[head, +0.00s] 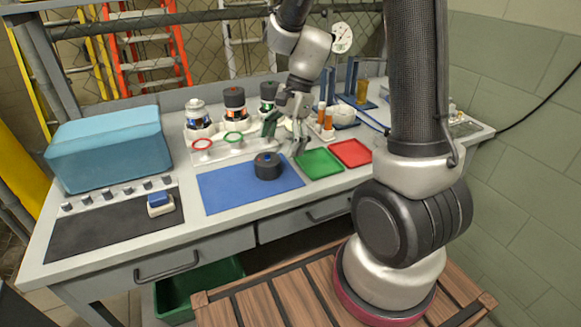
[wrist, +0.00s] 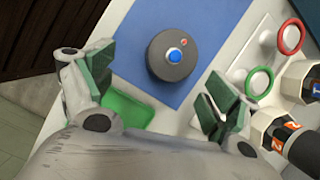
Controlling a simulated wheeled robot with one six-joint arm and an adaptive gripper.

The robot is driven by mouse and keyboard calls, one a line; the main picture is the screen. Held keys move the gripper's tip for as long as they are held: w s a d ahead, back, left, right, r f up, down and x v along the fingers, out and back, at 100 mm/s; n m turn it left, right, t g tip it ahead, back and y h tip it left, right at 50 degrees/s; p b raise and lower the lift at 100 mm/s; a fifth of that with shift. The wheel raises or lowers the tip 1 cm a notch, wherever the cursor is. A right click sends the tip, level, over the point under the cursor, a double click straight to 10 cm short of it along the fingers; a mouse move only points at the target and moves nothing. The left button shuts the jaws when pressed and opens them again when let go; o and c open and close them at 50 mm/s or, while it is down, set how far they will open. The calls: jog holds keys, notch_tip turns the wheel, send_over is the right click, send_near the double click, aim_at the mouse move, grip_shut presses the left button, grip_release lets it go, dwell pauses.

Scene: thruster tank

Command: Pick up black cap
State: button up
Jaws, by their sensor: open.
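The black cap (head: 267,166) is a short dark round piece on the blue mat (head: 225,190), toward the mat's right side. In the wrist view the cap (wrist: 172,62) shows a blue disc in its middle and a small red dot near its rim. My gripper (head: 285,138) is open and empty, with green pads on its fingers. It hangs above the table, a little right of and beyond the cap in the head view. In the wrist view the cap lies ahead of the two spread fingers, apart from both and fully visible.
A green tray (head: 319,162) and a red tray (head: 351,153) lie to the right. A blue box (head: 108,150) and a black mat (head: 110,225) are on the left.

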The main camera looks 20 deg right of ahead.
aim_at(270, 156)
jog(key=shift+w+a+r+m, duration=0.1)
jog(key=shift+w+r+m, duration=0.25)
jog(key=shift+m, duration=0.55)
jog(key=shift+w+a+m+t, duration=0.1)
jog(key=shift+m+t, duration=0.2)
jog(key=shift+m, duration=0.2)
jog(key=shift+f+m, duration=0.1)
jog(key=shift+m, duration=0.2)
jog(key=shift+a+f, duration=0.1)
jog(key=shift+f, duration=0.1)
jog(key=x, duration=0.7)
jog(key=shift+a, duration=0.35)
jog(key=c, duration=1.1)
